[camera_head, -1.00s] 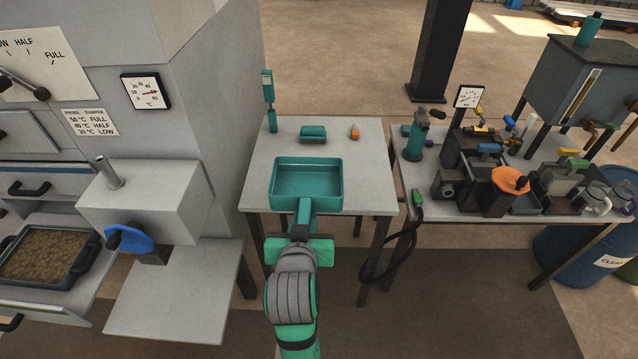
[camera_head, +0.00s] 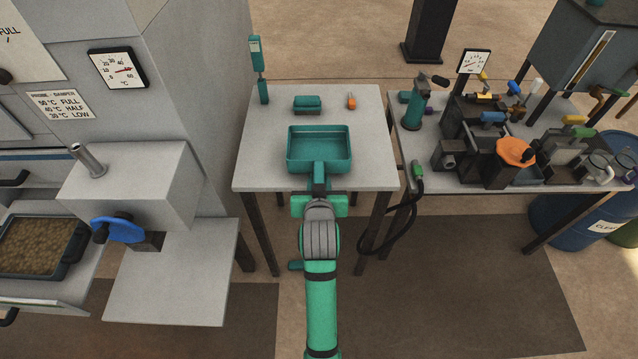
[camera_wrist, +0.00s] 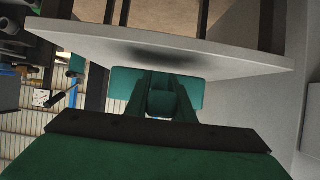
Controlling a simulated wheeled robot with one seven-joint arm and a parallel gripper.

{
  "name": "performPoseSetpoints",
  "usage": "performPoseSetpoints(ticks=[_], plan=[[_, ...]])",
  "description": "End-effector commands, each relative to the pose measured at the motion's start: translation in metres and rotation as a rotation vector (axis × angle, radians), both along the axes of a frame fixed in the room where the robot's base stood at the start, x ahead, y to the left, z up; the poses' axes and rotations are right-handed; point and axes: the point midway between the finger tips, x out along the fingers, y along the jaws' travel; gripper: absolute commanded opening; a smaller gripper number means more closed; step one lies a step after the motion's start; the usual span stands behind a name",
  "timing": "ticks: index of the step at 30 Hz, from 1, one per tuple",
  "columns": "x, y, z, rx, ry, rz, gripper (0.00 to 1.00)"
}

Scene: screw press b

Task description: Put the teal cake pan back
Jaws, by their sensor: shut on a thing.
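The teal cake pan (camera_head: 345,150) is a rectangular, empty pan with its handle (camera_head: 319,178) towards me. In the head view it appears level over the front middle of the grey table (camera_head: 265,165); I cannot tell whether it touches the top. My gripper (camera_head: 319,192) is shut on the handle at the table's front edge. In the wrist view my gripper (camera_wrist: 160,100) shows from close up, with a teal part of the pan (camera_wrist: 195,92) beyond it and a dark shadow on the grey table surface (camera_wrist: 235,62).
A teal block (camera_head: 307,104), a small orange item (camera_head: 351,102) and an upright teal device (camera_head: 257,70) are at the table's back. The grey cabinet with a blue knob (camera_head: 118,228) stands left. The right bench (camera_head: 410,148) holds machinery. The tabletop sides are clear.

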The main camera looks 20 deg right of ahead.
Motion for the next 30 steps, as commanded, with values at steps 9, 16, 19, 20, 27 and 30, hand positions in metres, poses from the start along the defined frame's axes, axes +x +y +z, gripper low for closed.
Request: performPoseSetpoints(ticks=[9, 16, 19, 20, 27, 30], plan=[[0.001, -0.002, -0.035, 0.001, 0.001, 0.000, 0.00], [0.001, -0.002, -0.034, 0.001, -0.001, 0.000, 0.00], [0.001, -0.003, -0.036, 0.000, 0.000, -0.001, 0.00], [0.001, -0.003, -0.037, 0.000, 0.000, -0.001, 0.00], [0.001, -0.003, -0.037, 0.001, 0.001, -0.001, 0.40], [0.001, -0.003, -0.037, 0.000, 0.001, -0.002, 0.40]])
